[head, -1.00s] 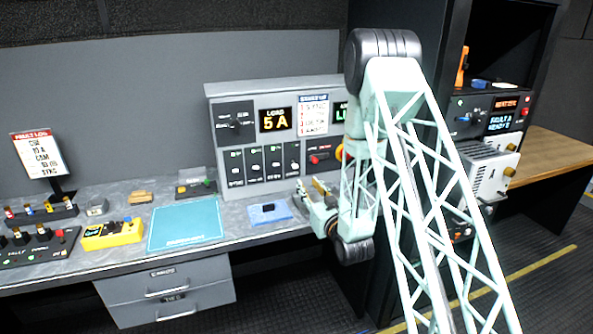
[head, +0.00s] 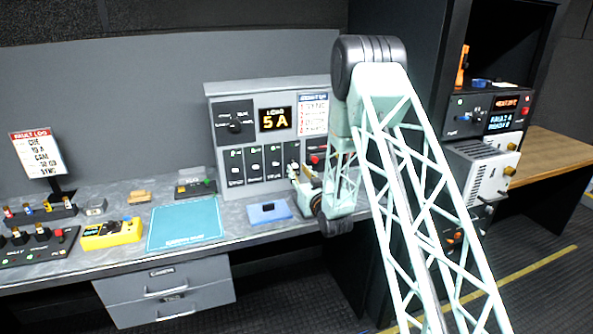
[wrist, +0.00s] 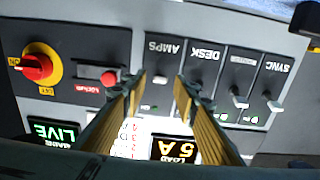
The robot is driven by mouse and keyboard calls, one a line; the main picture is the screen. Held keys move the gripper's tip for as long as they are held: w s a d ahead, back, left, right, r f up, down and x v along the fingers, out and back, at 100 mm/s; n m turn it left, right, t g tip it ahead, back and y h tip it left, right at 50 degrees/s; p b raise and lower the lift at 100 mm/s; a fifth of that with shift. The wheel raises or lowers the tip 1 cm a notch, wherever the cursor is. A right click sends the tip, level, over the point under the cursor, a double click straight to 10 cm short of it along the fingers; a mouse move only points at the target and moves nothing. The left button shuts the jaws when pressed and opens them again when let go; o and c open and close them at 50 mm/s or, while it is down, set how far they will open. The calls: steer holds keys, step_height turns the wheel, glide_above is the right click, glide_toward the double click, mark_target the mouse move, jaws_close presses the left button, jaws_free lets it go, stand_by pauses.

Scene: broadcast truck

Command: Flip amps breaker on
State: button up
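The amps breaker (wrist: 162,62) is in the wrist view, which sees the panel upside down. Its small lever lies nearer its AMPS label than the levers of the other breakers do to theirs. In the head view the amps breaker (head: 292,153) is rightmost in the row, its lower part covered by my gripper (head: 298,178). In the wrist view my gripper (wrist: 160,82) is open, with its two tan fingers on either side of the amps lever. Nothing is between them but the panel. Contact with the lever cannot be told.
The desk breaker (wrist: 207,62) is close beside one finger, and the sync breaker (wrist: 277,80) is farther along. A red button (wrist: 108,78) and a red rotary switch (wrist: 37,67) are on the other side. A blue pad (head: 268,212) lies on the counter below the panel.

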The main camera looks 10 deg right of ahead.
steer(key=shift+w+a, duration=0.15)
steer(key=shift+w, duration=0.85)
steer(key=shift+c, duration=0.4)
steer(key=c, duration=0.8)
